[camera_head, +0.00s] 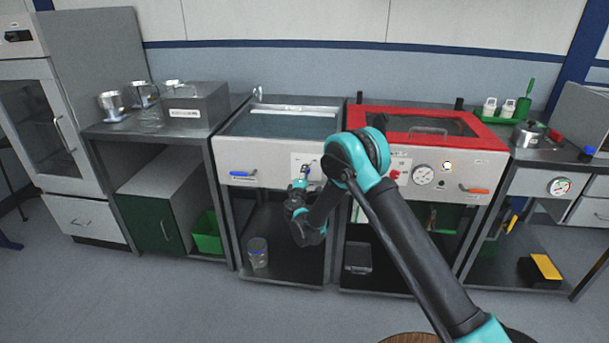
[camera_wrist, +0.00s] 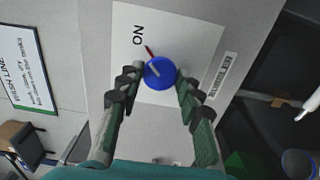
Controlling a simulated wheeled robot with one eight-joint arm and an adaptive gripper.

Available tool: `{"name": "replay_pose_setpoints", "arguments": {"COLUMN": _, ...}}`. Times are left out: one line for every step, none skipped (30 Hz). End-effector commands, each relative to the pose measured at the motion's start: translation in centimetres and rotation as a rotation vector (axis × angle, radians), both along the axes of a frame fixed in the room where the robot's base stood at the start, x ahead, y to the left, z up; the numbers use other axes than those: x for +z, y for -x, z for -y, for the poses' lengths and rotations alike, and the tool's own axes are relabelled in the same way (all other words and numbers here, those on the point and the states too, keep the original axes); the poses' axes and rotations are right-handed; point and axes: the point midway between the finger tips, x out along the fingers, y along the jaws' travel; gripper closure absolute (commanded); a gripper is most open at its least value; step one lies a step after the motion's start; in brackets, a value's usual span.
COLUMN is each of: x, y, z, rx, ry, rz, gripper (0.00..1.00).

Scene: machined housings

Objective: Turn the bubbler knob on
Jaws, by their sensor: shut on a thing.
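The bubbler knob (camera_wrist: 160,73) is a round blue knob on a white label plate (camera_wrist: 190,32) in the wrist view. A white mark shows on its face, and a red mark sits beside it near the word ON. My gripper (camera_wrist: 157,77) has one finger on each side of the knob and is shut on it. In the head view my gripper (camera_head: 300,183) is at the front panel of the left sink unit (camera_head: 262,158), and it partly hides the knob.
A red-framed unit (camera_head: 385,108) with a gauge (camera_head: 423,174) stands to the right. A blue handle (camera_head: 241,174) is left of my gripper. A clear jar (camera_head: 258,252) stands on the shelf below. The floor in front is open.

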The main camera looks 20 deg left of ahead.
Motion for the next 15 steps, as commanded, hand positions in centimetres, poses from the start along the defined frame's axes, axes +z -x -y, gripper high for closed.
{"name": "replay_pose_setpoints", "arguments": {"x": -0.08, "y": 0.02, "z": 0.06, "rx": -0.001, "ry": -0.002, "rz": -0.001, "gripper": 0.93}}
{"name": "replay_pose_setpoints", "arguments": {"x": -0.08, "y": 0.02, "z": 0.06, "rx": -0.001, "ry": -0.002, "rz": -0.001, "gripper": 0.93}}
{"name": "replay_pose_setpoints", "arguments": {"x": -0.08, "y": 0.02, "z": 0.06, "rx": -0.001, "ry": -0.002, "rz": -0.001, "gripper": 0.94}}
{"name": "replay_pose_setpoints", "arguments": {"x": -0.07, "y": 0.01, "z": 0.07, "rx": -0.001, "ry": -0.002, "rz": -0.001, "gripper": 0.64}}
{"name": "replay_pose_setpoints", "arguments": {"x": -0.07, "y": 0.01, "z": 0.06, "rx": -0.001, "ry": -0.001, "rz": -0.001, "gripper": 0.6}}
{"name": "replay_pose_setpoints", "arguments": {"x": -0.07, "y": 0.01, "z": 0.06, "rx": -0.001, "ry": -0.001, "rz": -0.001, "gripper": 0.55}}
{"name": "replay_pose_setpoints", "arguments": {"x": -0.06, "y": 0.0, "z": 0.06, "rx": -0.001, "ry": -0.001, "rz": -0.001, "gripper": 0.51}}
{"name": "replay_pose_setpoints", "arguments": {"x": -0.06, "y": 0.0, "z": 0.06, "rx": -0.001, "ry": -0.001, "rz": -0.001, "gripper": 0.47}}
{"name": "replay_pose_setpoints", "arguments": {"x": -0.05, "y": -0.01, "z": 0.05, "rx": -0.001, "ry": -0.001, "rz": -0.001, "gripper": 0.44}}
{"name": "replay_pose_setpoints", "arguments": {"x": -0.04, "y": -0.01, "z": 0.05, "rx": -0.001, "ry": -0.001, "rz": -0.001, "gripper": 0.44}}
{"name": "replay_pose_setpoints", "arguments": {"x": -0.04, "y": -0.01, "z": 0.04, "rx": -0.001, "ry": 0.0, "rz": -0.001, "gripper": 0.44}}
{"name": "replay_pose_setpoints", "arguments": {"x": -0.04, "y": -0.01, "z": 0.04, "rx": -0.001, "ry": 0.0, "rz": -0.001, "gripper": 0.44}}
{"name": "replay_pose_setpoints", "arguments": {"x": -0.03, "y": -0.01, "z": 0.04, "rx": -0.001, "ry": 0.0, "rz": 0.0, "gripper": 0.44}}
{"name": "replay_pose_setpoints", "arguments": {"x": -0.03, "y": -0.02, "z": 0.03, "rx": -0.001, "ry": 0.0, "rz": 0.0, "gripper": 0.44}}
{"name": "replay_pose_setpoints", "arguments": {"x": -0.02, "y": -0.02, "z": 0.03, "rx": -0.001, "ry": 0.0, "rz": 0.0, "gripper": 0.44}}
